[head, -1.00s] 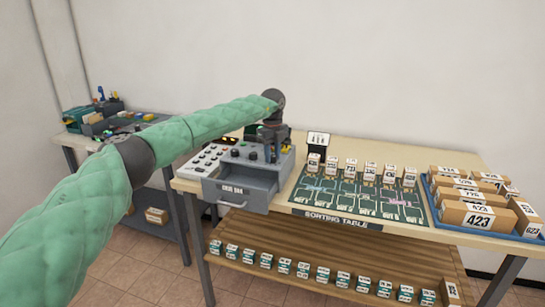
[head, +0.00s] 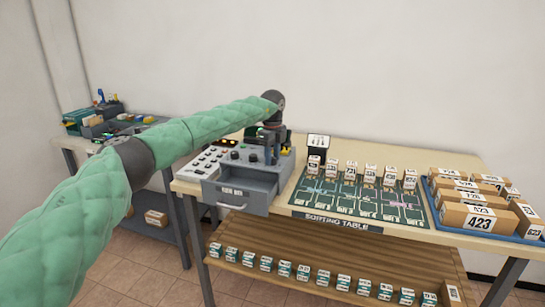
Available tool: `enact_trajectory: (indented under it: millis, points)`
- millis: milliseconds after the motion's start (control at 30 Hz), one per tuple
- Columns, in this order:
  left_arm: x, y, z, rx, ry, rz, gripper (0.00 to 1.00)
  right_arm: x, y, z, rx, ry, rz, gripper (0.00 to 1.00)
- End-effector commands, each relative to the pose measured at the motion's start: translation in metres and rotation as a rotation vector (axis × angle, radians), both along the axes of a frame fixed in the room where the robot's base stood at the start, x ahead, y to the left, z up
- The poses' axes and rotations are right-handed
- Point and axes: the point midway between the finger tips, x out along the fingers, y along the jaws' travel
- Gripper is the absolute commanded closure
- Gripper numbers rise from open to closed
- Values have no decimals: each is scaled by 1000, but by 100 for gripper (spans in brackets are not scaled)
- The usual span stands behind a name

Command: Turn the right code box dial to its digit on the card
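The grey code box (head: 282,181) stands on the left part of the sorting table, its front drawer (head: 240,191) pulled open. Small dark dials (head: 252,156) show on its sloped top. My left gripper (head: 271,157) points down over the right part of that top, at or just above the right dial, which it mostly hides. I cannot tell whether its fingers are open or shut on the dial. A small white card (head: 318,141) on a dark stand is behind the box to the right; its print is too small to read. My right gripper is not in view.
A white keypad panel (head: 205,160) lies left of the code box. A green sorting mat (head: 345,203) with several small labelled boxes is to the right. A blue tray (head: 436,204) of numbered cartons is farther right. Small boxes line the lower shelf (head: 300,257).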

Motion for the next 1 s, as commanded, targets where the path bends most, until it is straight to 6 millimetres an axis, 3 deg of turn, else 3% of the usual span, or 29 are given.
enact_trajectory:
  millis: [67,467,800,1000]
  points:
    - [0,0,1,0,0,0,48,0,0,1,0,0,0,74]
    - [0,0,6,0,2,-1,48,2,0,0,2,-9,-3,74]
    - [0,0,55,0,0,-1,48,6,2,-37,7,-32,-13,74]
    - [0,0,73,0,1,-1,48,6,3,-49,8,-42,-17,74]
